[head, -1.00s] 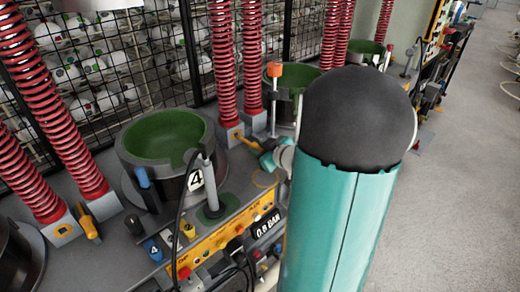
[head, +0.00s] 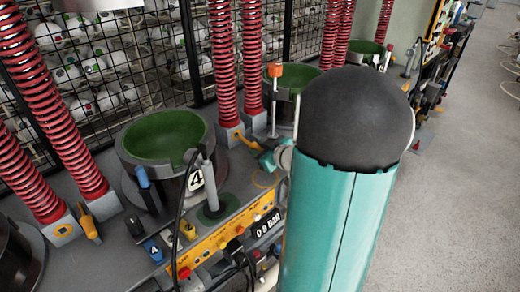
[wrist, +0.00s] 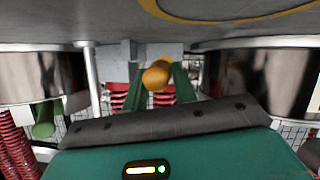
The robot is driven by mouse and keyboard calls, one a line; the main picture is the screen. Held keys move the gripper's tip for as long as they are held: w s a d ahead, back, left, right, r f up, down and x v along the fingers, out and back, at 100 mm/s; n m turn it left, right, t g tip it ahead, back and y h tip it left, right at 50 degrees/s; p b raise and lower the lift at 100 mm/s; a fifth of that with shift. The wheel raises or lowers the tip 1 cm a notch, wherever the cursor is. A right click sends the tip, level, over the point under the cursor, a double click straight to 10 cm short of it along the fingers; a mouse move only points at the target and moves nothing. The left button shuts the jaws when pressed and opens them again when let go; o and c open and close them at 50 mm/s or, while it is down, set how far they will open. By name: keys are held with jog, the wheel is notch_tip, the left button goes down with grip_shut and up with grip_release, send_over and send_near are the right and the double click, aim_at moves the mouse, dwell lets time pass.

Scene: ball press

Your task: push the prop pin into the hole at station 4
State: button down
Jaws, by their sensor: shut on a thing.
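In the wrist view the prop pin shows as a round orange knob (wrist: 156,76) between the two dark green fingers of my gripper (wrist: 158,84). The fingers are shut on it. Grey blocks (wrist: 127,52) and red springs lie just beyond it; the pin's far end and the hole are hidden. In the head view station 4 has a green-lined bowl (head: 165,135) and a "4" plate (head: 195,181). Teal fingers of my gripper (head: 268,160) show at its right, beside a grey spring block (head: 230,135) with a yellow-orange piece. My arm hides part of this area.
An orange-topped rod (head: 274,70) stands by the neighbouring bowl, close to my gripper. A grey lever (head: 207,170) with a black cable stands before station 4. The control panel (head: 215,242) runs along the bench front. Clear floor (head: 455,210) lies at the right.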

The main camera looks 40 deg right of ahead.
aim_at(242, 138)
jog(key=shift+w+a, duration=0.15)
jog(key=shift+w, duration=3.75)
jog(key=c, duration=1)
grip_release()
jog(key=shift+c, duration=0.2)
jog(key=d+v, duration=0.1)
jog(key=v, duration=1.2)
jog(key=shift+s+a+r, duration=0.25)
jog(key=shift+s+a, duration=0.15)
jog(key=shift+a, duration=0.05)
jog(key=shift+s, duration=0.15)
